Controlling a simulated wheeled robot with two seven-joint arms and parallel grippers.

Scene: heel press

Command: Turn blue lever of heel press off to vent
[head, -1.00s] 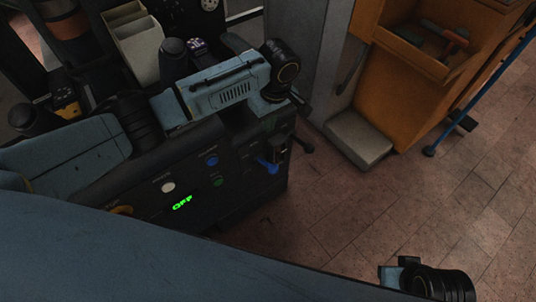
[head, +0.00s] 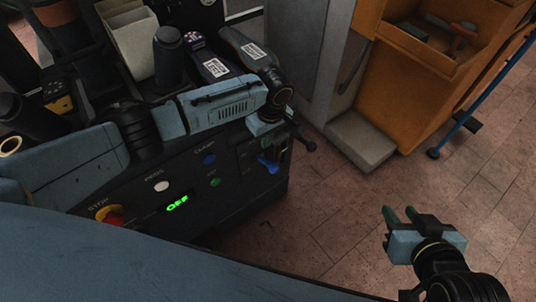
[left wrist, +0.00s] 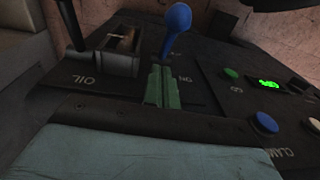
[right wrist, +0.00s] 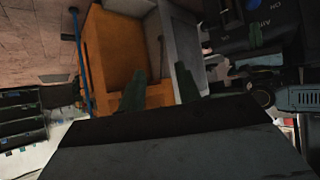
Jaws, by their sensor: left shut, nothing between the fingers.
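The blue lever (head: 268,165) sticks out of the dark front panel of the heel press (head: 235,190), near its right end. In the left wrist view the lever (left wrist: 177,22) has a round blue knob and stands just beyond my left fingertips. My left gripper (left wrist: 163,85) is shut and empty, its green fingers together over the panel beside the lever slot. Whether the fingers touch the lever I cannot tell. My right gripper (head: 400,214) is open and empty over the floor at lower right; its fingers also show apart in the right wrist view (right wrist: 160,88).
The panel has a green OFF display (head: 178,203), white (head: 161,187), blue (head: 209,159) and green (head: 215,182) buttons, and a red stop button (head: 113,216). A black lever (left wrist: 71,25) stands near the OIL label. An orange cabinet (head: 400,90) stands right. Floor between is clear.

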